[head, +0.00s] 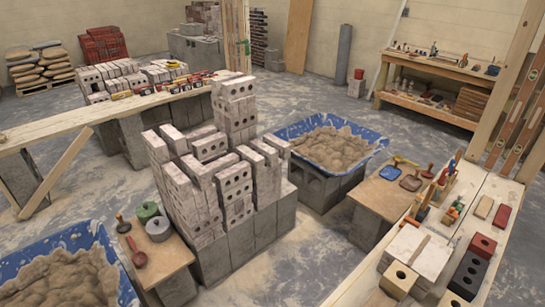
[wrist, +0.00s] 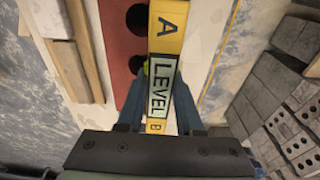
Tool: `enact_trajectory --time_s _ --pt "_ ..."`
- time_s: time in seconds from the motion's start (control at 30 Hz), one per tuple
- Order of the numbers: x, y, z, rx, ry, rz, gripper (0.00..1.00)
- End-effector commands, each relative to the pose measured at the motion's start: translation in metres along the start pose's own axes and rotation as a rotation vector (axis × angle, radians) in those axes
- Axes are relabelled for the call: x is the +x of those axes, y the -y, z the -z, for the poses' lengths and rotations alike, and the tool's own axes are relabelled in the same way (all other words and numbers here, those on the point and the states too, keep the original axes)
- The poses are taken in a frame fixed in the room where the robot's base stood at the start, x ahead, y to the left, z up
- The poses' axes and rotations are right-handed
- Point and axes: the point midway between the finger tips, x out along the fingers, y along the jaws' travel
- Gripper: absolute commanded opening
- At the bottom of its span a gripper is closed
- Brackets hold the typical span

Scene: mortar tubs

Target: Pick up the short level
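In the wrist view, a yellow level (wrist: 170,22) with a pale panel reading LEVEL and end marks A and B runs up and down the middle. Its lower end passes under the dark body of my gripper. The blue fingers of my gripper (wrist: 164,85) stand on either side of the level, close to its edges. Whether they touch it is not clear. A red brick with dark holes (wrist: 115,50) lies beside and partly beneath the level. My gripper does not show in the head view, and I cannot pick out this level there for sure.
In the head view, stacked bricks (head: 236,180) stand in the centre between mortar tubs (head: 377,132). A plank (head: 50,128) at left carries small tools. The bench at right holds bricks (head: 484,246) and tools. Long levels (head: 524,112) lean at far right.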

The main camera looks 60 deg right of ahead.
Motion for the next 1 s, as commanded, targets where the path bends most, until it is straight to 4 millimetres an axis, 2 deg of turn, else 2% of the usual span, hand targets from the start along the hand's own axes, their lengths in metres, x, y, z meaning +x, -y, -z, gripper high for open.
enact_trajectory --time_s 0.03,0.17,0.67,0.83,1.0 --pt "0.000 0.000 0.000 0.000 0.000 0.000 0.23" --pt "0.000 0.000 0.000 0.000 0.000 0.000 0.00" --pt "-0.004 0.001 0.001 0.000 -0.001 0.001 0.00" --pt "-0.019 0.001 0.002 0.000 -0.001 0.002 0.00" --pt "-0.047 0.001 0.006 0.000 -0.001 0.004 0.00"
